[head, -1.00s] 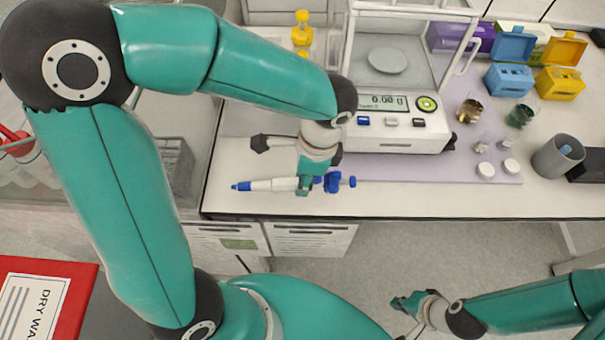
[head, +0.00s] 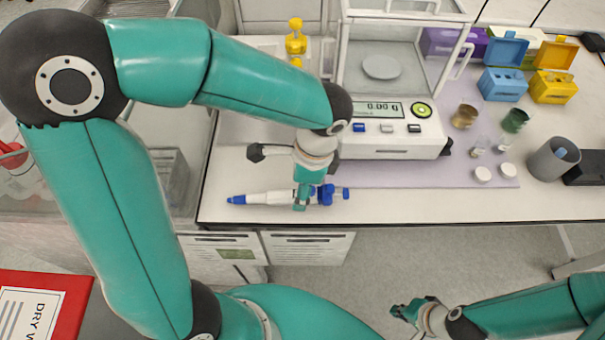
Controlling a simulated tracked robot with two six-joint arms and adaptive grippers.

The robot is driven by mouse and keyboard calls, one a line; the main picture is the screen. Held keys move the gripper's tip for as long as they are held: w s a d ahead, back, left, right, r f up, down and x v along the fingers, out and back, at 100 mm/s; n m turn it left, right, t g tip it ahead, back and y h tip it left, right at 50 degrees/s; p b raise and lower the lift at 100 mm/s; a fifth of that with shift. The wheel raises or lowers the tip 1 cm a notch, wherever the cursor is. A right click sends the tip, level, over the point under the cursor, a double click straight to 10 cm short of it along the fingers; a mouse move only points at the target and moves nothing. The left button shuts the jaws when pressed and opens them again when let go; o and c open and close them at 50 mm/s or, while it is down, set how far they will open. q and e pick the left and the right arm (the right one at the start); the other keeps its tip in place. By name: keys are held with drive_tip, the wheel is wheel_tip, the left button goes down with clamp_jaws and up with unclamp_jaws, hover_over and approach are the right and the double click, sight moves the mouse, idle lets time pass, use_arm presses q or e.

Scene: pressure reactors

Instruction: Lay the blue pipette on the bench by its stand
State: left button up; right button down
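The blue pipette (head: 267,198), white-bodied with blue ends, lies level along the front part of the bench (head: 450,203). My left gripper (head: 302,198) reaches down from above and is shut around the middle of it. The fingers hide part of the pipette, and I cannot tell whether it touches the bench top. A dark-ended piece (head: 256,153), perhaps part of the stand, shows just behind the pipette; my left wrist hides the rest. My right gripper (head: 401,315) is open and empty, in front of the bench at lower right.
A balance (head: 390,146) with a glass case stands behind, right of my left wrist. A mauve mat (head: 420,174) carries small jars and lids. A grey cup (head: 554,158) and blue (head: 503,84) and yellow (head: 553,87) boxes are at right. The bench's front edge is close to the pipette.

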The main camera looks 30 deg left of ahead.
use_arm(q)
wheel_tip(320, 180, up, 12)
drive_tip(key=w+d, duration=0.1)
drive_tip(key=shift+d+f, duration=0.25)
drive_tip(key=shift+d, duration=0.15)
